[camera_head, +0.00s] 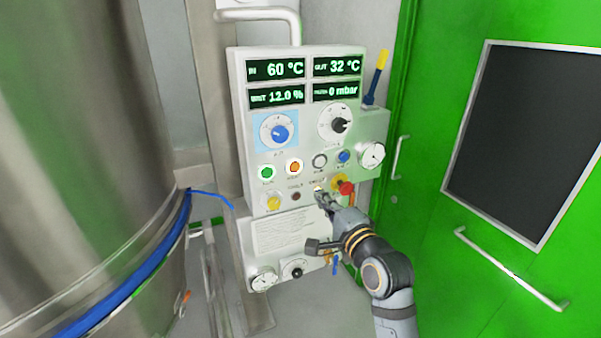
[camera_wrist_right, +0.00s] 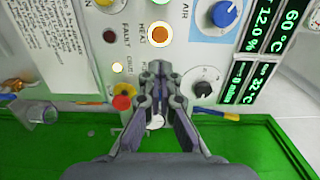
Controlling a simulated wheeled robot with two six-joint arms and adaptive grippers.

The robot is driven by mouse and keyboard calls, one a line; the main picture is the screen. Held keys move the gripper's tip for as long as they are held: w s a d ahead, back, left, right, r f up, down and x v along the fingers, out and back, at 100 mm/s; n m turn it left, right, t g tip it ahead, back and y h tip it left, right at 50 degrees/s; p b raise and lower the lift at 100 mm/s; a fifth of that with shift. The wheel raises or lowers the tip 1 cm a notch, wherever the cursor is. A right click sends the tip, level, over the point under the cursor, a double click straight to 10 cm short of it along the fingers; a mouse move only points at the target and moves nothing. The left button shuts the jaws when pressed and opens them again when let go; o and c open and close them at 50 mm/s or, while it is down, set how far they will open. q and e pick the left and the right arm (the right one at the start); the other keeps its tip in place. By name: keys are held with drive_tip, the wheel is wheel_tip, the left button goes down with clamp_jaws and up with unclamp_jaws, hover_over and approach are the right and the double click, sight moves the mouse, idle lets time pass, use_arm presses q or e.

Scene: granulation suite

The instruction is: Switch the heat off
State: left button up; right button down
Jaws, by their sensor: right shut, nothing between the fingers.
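The control panel (camera_head: 245,120) stands upright in the middle of the head view. Its heat button (camera_head: 294,167) is a round orange button, lit, in a pale ring. The same button (camera_wrist_right: 159,34), next to the lettering HEAT, glows orange in the right wrist view, just beyond my fingertips. My right gripper (camera_head: 321,194) is at the lower part of the panel, below and right of the heat button. Its fingers (camera_wrist_right: 157,72) are together and empty in the right wrist view. They appear apart from the heat button. My left gripper is not in view.
A green lit button (camera_head: 267,172) sits left of the heat button. A red emergency-type knob (camera_head: 346,188) is close to the right gripper. The blue knob (camera_head: 280,133) and black knob (camera_head: 339,126) are above. A steel vessel (camera_head: 80,150) stands left, green doors (camera_head: 500,270) right.

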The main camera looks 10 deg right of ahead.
drive_tip(key=p, duration=0.2)
approach(296, 165)
drive_tip(key=w, duration=0.3)
drive_tip(key=w+a+p, duration=0.1)
drive_tip(key=w, duration=0.1)
drive_tip(key=shift+w+f, duration=0.25)
drive_tip(key=shift+f, duration=0.15)
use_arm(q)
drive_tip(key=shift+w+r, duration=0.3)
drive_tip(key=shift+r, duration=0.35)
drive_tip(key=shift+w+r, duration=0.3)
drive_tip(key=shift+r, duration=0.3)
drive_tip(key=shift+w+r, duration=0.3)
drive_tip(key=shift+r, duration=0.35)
use_arm(e)
drive_tip(key=shift+w+a+f, duration=0.1)
drive_tip(key=shift+w+a, duration=0.1)
drive_tip(key=shift+w, duration=0.4)
drive_tip(key=shift+w+r+p, duration=0.3)
drive_tip(key=shift+w+p, duration=0.05)
drive_tip(key=shift+p, duration=0.35)
drive_tip(key=shift+w, duration=0.2)
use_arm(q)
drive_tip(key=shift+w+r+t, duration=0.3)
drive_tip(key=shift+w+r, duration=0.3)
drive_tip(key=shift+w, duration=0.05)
use_arm(e)
drive_tip(key=shift+r, duration=0.1)
